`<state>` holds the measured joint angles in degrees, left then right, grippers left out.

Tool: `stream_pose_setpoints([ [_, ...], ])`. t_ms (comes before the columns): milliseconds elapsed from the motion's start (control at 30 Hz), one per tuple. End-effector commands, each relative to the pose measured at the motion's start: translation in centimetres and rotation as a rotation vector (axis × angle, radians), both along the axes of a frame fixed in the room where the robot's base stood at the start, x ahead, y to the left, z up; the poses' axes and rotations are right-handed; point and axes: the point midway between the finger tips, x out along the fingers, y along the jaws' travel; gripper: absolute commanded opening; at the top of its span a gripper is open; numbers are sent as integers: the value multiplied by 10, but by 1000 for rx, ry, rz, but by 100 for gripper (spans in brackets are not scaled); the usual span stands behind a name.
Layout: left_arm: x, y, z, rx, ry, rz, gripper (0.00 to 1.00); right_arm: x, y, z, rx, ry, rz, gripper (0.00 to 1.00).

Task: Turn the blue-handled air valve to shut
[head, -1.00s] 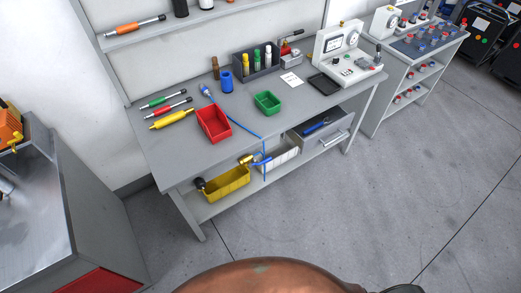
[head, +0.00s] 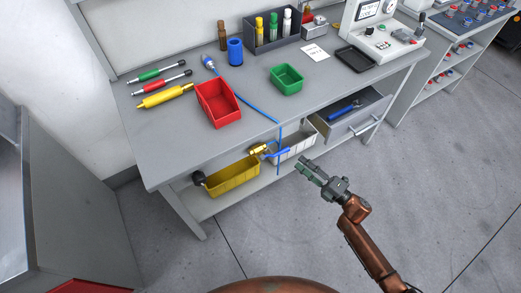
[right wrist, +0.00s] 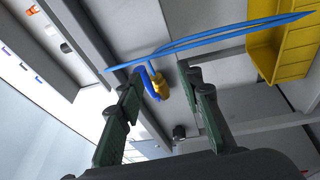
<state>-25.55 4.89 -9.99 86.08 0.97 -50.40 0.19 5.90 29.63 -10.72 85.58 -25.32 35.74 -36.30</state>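The air valve has a yellow-brass body (head: 258,149) and a blue lever handle (head: 277,153). It hangs below the front edge of the workbench, above the lower shelf. A thin blue hose (head: 280,135) runs down past it. My right gripper (head: 305,164) is to the right of the valve in the head view, apart from the handle. In the right wrist view its two fingers are spread and empty, with the brass body (right wrist: 160,84) and blue handle (right wrist: 146,74) showing in the gap beyond them. My left gripper is not in view.
A yellow bin (head: 232,182) and a white bin (head: 297,147) sit on the lower shelf near the valve. An open drawer (head: 350,118) juts out at right. The bench top (head: 185,135) holds red and green bins and tools. Floor in front is clear.

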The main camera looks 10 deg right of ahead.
Motion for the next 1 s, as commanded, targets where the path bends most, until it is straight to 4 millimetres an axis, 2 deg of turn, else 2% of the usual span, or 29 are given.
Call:
stream_pose_setpoints([
  [100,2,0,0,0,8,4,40,-2,19,22,-45,-99,66,34],
  [200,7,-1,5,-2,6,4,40,1,28,32,-55,-126,83,34],
  [633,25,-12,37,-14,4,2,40,46,68,43,-52,-121,79,34],
  [1000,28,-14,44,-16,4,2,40,53,74,45,-52,-120,78,34],
])
